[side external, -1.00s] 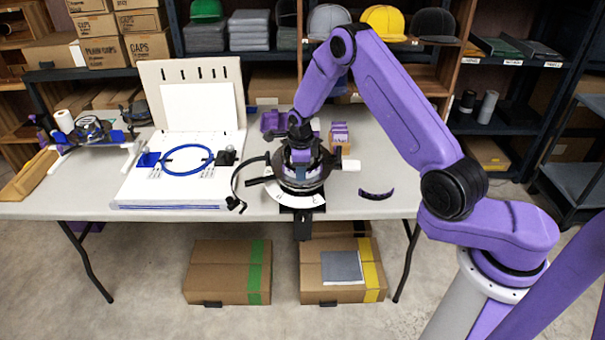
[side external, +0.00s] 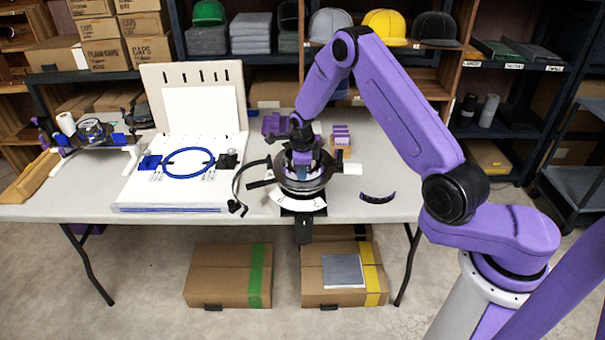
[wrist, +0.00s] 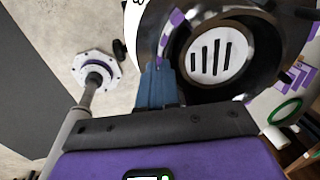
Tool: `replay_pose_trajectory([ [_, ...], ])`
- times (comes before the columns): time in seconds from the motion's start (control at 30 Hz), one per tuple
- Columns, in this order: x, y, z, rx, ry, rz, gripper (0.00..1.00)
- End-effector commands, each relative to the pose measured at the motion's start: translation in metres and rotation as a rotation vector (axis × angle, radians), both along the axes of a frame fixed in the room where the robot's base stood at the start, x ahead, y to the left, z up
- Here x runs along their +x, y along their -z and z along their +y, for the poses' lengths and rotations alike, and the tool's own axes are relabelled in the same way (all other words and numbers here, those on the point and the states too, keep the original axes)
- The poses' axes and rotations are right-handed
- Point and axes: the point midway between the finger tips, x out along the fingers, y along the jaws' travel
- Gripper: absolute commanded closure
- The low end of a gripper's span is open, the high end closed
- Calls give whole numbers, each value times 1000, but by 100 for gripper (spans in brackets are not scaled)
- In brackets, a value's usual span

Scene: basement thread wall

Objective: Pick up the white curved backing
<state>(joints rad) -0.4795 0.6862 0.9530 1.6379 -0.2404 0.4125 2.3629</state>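The white curved backing (side external: 303,204) shows in the side view as a pale arc along the near edge of the dark round cap fixture. In the wrist view a white curved edge with black marks (wrist: 134,22) runs beside the fixture's dark ring and seems to be the same piece. My gripper (side external: 303,172) points down over the fixture. Its blue fingertips (wrist: 156,72) sit close together at the ring's edge, by the lower end of the white edge. Whether they are parted or pinch the backing cannot be made out.
The dark round fixture (side external: 318,186) stands near the table's front edge. A black strap (side external: 238,186) lies to its left, and a dark curved strip (side external: 377,198) to its right. A white board with a blue hoop (side external: 188,162) lies further left. The table's right side is mostly clear.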

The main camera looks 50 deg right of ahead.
Motion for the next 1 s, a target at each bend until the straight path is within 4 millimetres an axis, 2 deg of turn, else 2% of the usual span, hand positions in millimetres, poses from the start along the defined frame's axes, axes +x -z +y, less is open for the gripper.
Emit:
replay_pose_trajectory([
  [0.23, 0, -27, 0, -1, -1, -2, 100],
  [0.47, -24, -55, 2, 0, 0, -1, 100],
  [0.67, -51, -88, 5, 0, 1, -3, 100],
  [0.8, -81, -100, 7, 1, 0, 1, 100],
  [1.0, -115, -114, 10, 0, 1, 0, 100],
])
